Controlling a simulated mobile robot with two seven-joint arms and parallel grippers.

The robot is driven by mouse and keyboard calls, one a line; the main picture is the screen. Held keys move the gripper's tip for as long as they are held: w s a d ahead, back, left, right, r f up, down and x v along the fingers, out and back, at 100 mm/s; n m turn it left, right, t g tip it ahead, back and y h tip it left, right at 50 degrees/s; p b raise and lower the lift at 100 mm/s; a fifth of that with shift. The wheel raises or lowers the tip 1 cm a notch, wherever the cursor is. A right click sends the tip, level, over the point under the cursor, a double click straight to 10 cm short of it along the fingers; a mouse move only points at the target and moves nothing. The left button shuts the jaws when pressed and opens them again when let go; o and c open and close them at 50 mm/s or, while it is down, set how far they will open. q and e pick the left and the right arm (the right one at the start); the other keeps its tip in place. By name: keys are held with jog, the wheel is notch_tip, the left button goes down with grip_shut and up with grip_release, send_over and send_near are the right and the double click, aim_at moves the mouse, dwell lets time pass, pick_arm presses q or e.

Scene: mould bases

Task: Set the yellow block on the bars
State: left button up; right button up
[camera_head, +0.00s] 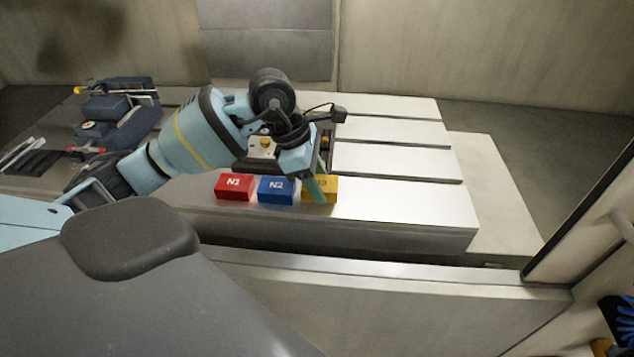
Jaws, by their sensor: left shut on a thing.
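The yellow block (329,188) is at the right end of a row of blocks near the front of the slotted table (400,205). My left gripper (317,188) comes down over it from the left and is shut on it. The gripper's fingers hide part of the block. The block looks level with its neighbours; whether it touches the table I cannot tell. A dark fixture (325,146) with yellow and white parts stands behind my gripper, mostly hidden; I cannot make out the bars there. My right gripper is not in view.
A blue block (276,190) is close on the yellow block's left, and a red block (234,187) stands farther left. A dark vise-like machine (120,110) is at the back left. The table's right side is clear.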

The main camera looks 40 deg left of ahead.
pick_arm(q)
jog(key=shift+f, duration=0.6)
jog(key=shift+f, duration=0.2)
jog(key=o, duration=1.2)
jog(key=v, duration=0.8)
jog(key=shift+s+b, duration=0.15)
jog(key=shift+b, duration=0.15)
